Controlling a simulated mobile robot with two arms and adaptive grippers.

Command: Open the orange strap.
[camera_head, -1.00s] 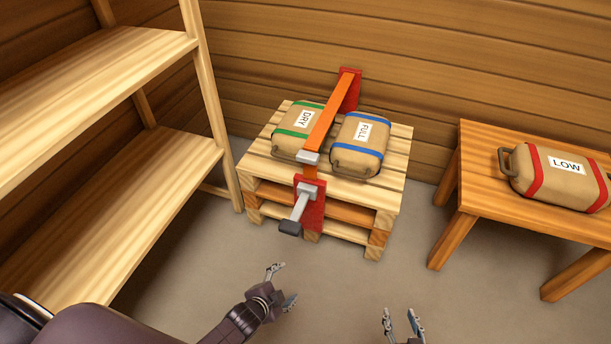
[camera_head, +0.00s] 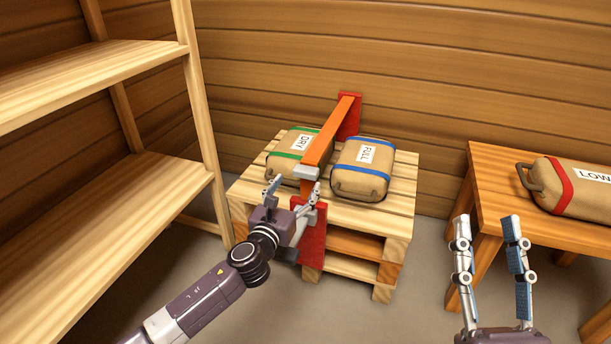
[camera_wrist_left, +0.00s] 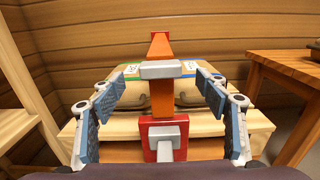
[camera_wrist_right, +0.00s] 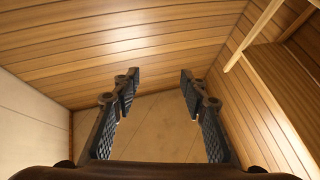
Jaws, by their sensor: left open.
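The orange strap (camera_head: 327,137) runs over the pallet stack (camera_head: 398,200) between the DRY sack (camera_head: 287,155) and the FULL sack (camera_head: 362,168). A grey buckle (camera_head: 306,173) sits at its near end, above a red bracket (camera_head: 313,243) with a grey lever. My left gripper (camera_head: 293,192) is open in front of the bracket and hides part of the lever. In the left wrist view the buckle (camera_wrist_left: 161,69) and the lever (camera_wrist_left: 164,150) lie between its spread fingers, apart from them. My right gripper (camera_head: 488,225) is open and empty, fingers pointing up, right of the pallets.
A wooden shelf (camera_head: 110,200) stands at the left. A wooden table (camera_head: 490,165) at the right bears the LOW sack (camera_head: 585,190) with a red band. Floor (camera_head: 420,290) shows between the pallets and the table.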

